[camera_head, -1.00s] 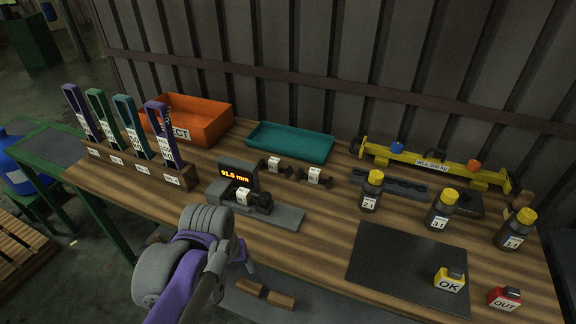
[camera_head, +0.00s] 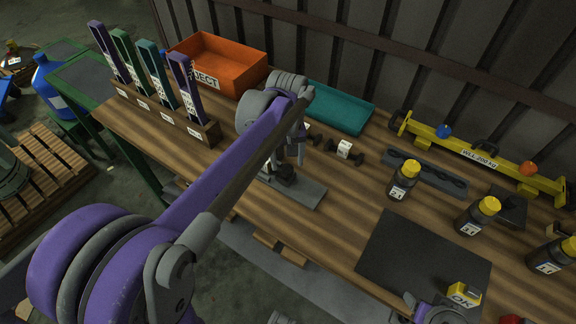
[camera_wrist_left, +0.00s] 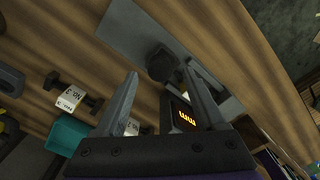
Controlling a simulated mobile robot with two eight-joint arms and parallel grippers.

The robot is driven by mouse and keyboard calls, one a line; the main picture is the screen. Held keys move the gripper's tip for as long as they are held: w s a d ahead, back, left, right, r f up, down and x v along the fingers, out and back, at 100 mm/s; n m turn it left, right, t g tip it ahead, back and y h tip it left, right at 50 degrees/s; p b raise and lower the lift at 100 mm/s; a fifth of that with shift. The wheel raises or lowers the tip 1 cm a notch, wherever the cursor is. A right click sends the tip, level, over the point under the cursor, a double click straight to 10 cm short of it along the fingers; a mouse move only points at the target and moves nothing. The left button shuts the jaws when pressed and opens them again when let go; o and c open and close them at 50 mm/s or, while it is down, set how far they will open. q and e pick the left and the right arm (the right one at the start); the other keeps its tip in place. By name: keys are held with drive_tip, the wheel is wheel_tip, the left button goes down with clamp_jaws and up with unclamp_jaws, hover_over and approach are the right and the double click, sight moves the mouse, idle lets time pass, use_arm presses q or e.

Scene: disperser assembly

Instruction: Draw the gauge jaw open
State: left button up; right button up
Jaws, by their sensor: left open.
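The gauge's grey base (camera_head: 312,193) lies on the bench, with its dark jaw block (camera_head: 285,174) on it.
Labelled dumbbell-shaped pieces (camera_head: 344,149) lie behind the gauge. An orange reject bin (camera_head: 245,78) and a teal tray (camera_head: 350,117) stand at the back. Yellow-capped bottles (camera_head: 403,180) and a dark mat (camera_head: 410,250) are to the right. A rack (camera_head: 165,118) holds upright tools at left.

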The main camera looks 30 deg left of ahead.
sight(288, 167)
use_arm(q)
drive_tip(key=shift+f, duration=1.55)
drive_tip(key=shift+c, duration=0.2)
clamp_jaws()
drive_tip(key=shift+d, duration=0.1)
